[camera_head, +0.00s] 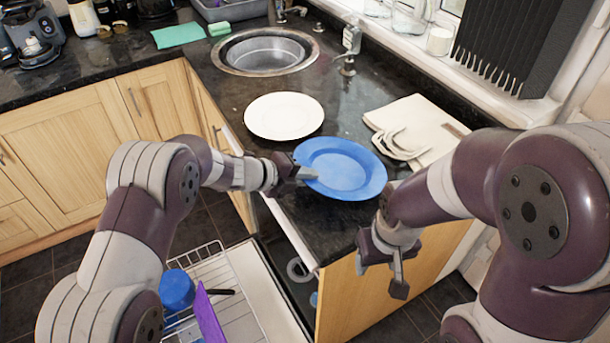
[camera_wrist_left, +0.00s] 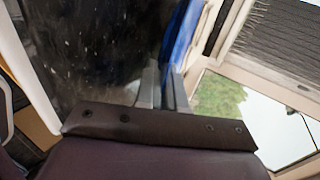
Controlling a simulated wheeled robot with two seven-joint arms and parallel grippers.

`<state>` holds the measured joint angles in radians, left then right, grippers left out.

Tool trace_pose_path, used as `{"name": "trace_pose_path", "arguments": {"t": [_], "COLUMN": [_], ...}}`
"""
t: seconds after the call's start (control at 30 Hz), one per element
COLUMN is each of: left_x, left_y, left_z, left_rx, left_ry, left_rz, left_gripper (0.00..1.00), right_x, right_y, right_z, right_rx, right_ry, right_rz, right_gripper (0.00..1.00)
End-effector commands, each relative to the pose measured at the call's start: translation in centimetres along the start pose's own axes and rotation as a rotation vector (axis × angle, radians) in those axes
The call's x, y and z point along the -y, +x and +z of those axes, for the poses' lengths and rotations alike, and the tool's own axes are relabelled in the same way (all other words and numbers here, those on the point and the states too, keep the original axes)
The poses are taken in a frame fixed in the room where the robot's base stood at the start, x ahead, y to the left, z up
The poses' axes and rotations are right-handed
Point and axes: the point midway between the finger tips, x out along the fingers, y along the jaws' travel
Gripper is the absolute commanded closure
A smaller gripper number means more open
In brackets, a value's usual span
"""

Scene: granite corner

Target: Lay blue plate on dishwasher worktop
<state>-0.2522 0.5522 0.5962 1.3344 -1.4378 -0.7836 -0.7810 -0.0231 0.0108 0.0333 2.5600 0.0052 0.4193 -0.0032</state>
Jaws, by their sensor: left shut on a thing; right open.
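The blue plate (camera_head: 341,167) is over the dark granite worktop (camera_head: 352,220) above the dishwasher. It looks nearly level in the head view; I cannot tell whether it touches the worktop. My left gripper (camera_head: 306,174) is shut on the plate's left rim. In the left wrist view the plate (camera_wrist_left: 184,45) shows as a blue edge by the fingers (camera_wrist_left: 165,90). My right gripper (camera_head: 398,272) is open and empty, in front of the worktop's front right edge. The open dishwasher (camera_head: 262,285) is below, with its rack out.
A white plate (camera_head: 284,116) lies on the worktop behind the blue plate. A folded cream cloth bag (camera_head: 418,122) lies to the right. The round sink (camera_head: 266,52) is farther back. The rack (camera_head: 215,275) holds a blue cup (camera_head: 177,289) and a purple item (camera_head: 209,316).

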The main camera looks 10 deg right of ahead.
Motion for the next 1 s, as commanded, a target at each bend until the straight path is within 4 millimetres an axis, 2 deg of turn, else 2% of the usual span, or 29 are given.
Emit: {"name": "trace_pose_path", "arguments": {"t": [0.4, 0.43, 0.5, 0.7, 0.73, 0.77, 0.8, 1.0], "left_x": [-0.39, -0.4, -0.41, -0.46, -0.61, -0.62, -0.62, -0.55], "left_y": [0.27, 0.27, 0.27, 0.28, 0.32, 0.32, 0.32, 0.3], "left_z": [0.06, 0.05, 0.05, 0.03, 0.0, -0.01, -0.01, 0.01], "left_rx": [0.001, 0.001, 0.001, 0.001, 0.0, 0.0, 0.0, 0.0], "left_ry": [0.001, 0.001, 0.001, 0.001, -0.001, -0.001, -0.001, 0.0], "left_rz": [-0.002, -0.002, -0.002, -0.001, 0.002, 0.002, 0.002, 0.001], "left_gripper": [1.0, 0.82, 0.62, 0.62, 0.58, 0.48, 0.44, 0.44], "right_x": [0.0, 0.0, 0.0, 0.0, 0.0, 0.0, 0.0, 0.0], "right_y": [0.44, 0.44, 0.44, 0.45, 0.47, 0.47, 0.47, 0.46], "right_z": [0.05, 0.05, 0.05, 0.05, 0.05, 0.06, 0.06, 0.05], "right_rx": [0.0, 0.0, 0.0, 0.0, 0.0, 0.0, 0.0, 0.0], "right_ry": [0.0, 0.0, 0.0, 0.0, 0.0, 0.0, 0.0, 0.0], "right_rz": [0.0, 0.0, 0.0, 0.0, 0.0, 0.0, 0.0, 0.0], "right_gripper": [0.44, 0.44, 0.44, 0.44, 0.44, 0.44, 0.44, 0.44]}}
